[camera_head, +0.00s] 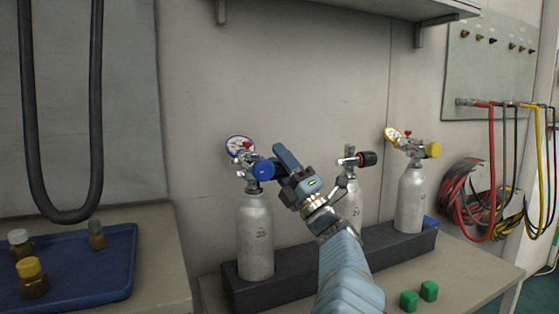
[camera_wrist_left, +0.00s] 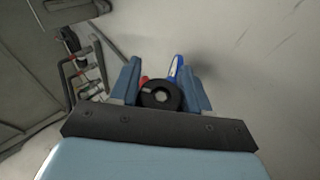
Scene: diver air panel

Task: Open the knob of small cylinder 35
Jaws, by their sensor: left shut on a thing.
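Small cylinder 35 (camera_head: 255,235) is the grey bottle at the left of the row, upright, with "35" on its side. A blue knob (camera_head: 262,170) and a blue-rimmed gauge (camera_head: 238,144) sit on its valve. My left gripper (camera_head: 274,165) reaches in from the right and is shut on the knob, hiding part of it. In the left wrist view, a dark round knob face (camera_wrist_left: 160,96) lies between the two blue fingers, with a bit of red and the blue gauge edge (camera_wrist_left: 176,66) behind. My right gripper is not in view.
A middle cylinder with a dark red knob (camera_head: 366,159) stands partly behind my arm. A right cylinder (camera_head: 410,200) has a yellow knob. All stand in a black holder (camera_head: 300,274). Green blocks (camera_head: 409,300) lie at the front. A blue tray (camera_head: 110,285) with small bottles is at left.

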